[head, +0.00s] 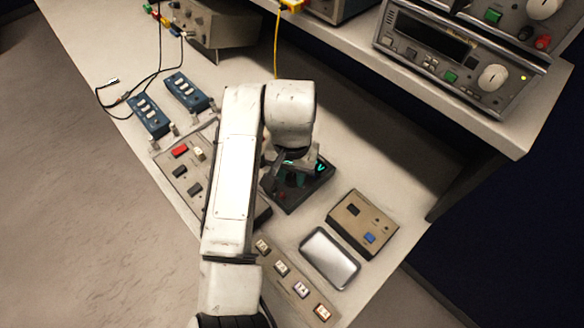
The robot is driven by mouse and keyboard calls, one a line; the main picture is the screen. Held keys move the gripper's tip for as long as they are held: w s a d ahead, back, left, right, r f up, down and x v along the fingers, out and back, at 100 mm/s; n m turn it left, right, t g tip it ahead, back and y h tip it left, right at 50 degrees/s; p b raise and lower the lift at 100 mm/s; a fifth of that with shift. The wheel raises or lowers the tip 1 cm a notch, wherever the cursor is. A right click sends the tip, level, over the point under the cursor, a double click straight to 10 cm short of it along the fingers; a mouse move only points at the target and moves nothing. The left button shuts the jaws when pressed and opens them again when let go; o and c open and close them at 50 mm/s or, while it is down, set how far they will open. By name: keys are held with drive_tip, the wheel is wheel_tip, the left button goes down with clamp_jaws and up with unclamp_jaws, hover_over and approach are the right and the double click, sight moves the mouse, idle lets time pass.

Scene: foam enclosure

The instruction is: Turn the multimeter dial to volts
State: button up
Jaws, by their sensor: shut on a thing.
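The multimeter (309,189) is a dark box with a lit green display, lying on the bench near the middle of the head view. My white arm reaches over it from the lower left. My gripper (288,180) points down at the multimeter, with its fingers at the dial area. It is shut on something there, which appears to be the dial. The dial itself is mostly hidden by the fingers and wrist, so its setting cannot be read. A green mark shows on the display at its right end.
A tan box with a blue button (362,222) and a silver tray (330,258) stand right of the multimeter. A grey panel with red and dark switches (180,152) lies left, partly under my arm. Blue switch blocks (187,92) stand behind it. A large instrument (440,55) sits at back right.

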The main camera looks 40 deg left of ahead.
sight(292, 178)
drive_tip(key=shift+m+p, duration=0.3)
drive_tip(key=shift+m, duration=0.5)
clamp_jaws()
drive_tip(key=o, duration=1)
unclamp_jaws()
drive_tip(key=shift+o, duration=0.2)
drive_tip(key=shift+r, duration=0.1)
wheel_tip(292, 178, up, 11)
drive_tip(key=p, duration=0.1)
drive_tip(key=shift+f, duration=0.2)
